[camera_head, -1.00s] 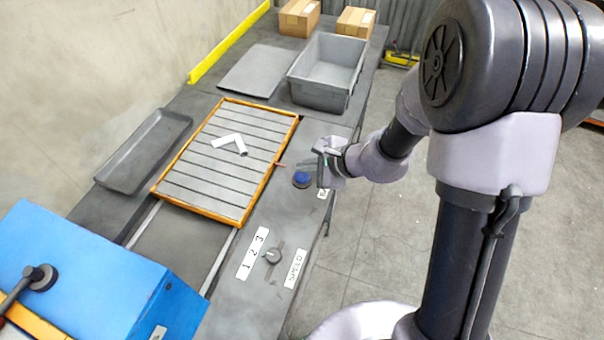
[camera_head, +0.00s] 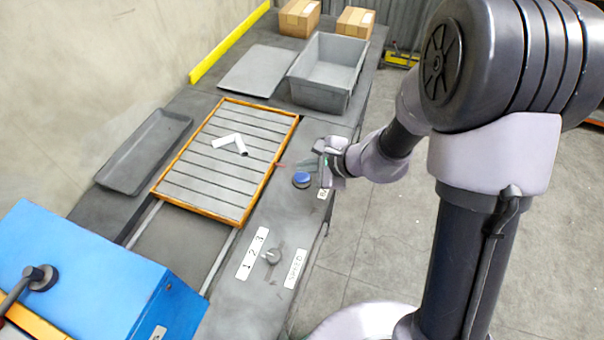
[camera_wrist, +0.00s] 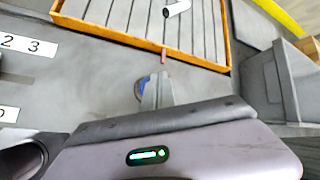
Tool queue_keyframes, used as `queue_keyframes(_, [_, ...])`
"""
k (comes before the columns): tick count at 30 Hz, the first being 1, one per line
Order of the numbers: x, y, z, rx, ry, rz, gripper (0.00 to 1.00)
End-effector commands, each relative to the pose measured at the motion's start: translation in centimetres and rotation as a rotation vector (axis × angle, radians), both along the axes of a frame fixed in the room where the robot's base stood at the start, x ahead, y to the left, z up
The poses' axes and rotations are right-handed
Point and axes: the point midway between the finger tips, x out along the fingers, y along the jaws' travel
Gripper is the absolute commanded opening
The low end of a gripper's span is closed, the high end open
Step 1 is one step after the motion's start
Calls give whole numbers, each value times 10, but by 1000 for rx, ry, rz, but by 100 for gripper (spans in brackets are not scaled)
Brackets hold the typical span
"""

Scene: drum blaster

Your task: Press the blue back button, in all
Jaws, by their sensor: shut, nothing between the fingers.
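The blue button (camera_head: 302,178) is a round cap on a dark base, set in the grey bench top to the right of the slatted tray. My gripper (camera_head: 315,165) is shut and empty, close beside the button on its right. In the wrist view the shut fingers (camera_wrist: 157,90) partly cover the blue button (camera_wrist: 141,90), whose edge shows at their left. I cannot tell whether they touch it. A small label (camera_head: 323,193) by the button is partly hidden by my gripper.
A speed knob (camera_head: 272,256) stands nearer, with a 1 2 3 label (camera_head: 251,254). A grey bin (camera_head: 322,96) is at the back; a blue machine (camera_head: 90,275) is front left.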

Motion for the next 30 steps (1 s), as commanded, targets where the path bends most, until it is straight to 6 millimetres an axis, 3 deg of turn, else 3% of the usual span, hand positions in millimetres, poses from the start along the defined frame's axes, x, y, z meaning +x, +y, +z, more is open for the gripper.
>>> queue_keyframes(30, [0,0,-10,0,0,0,0])
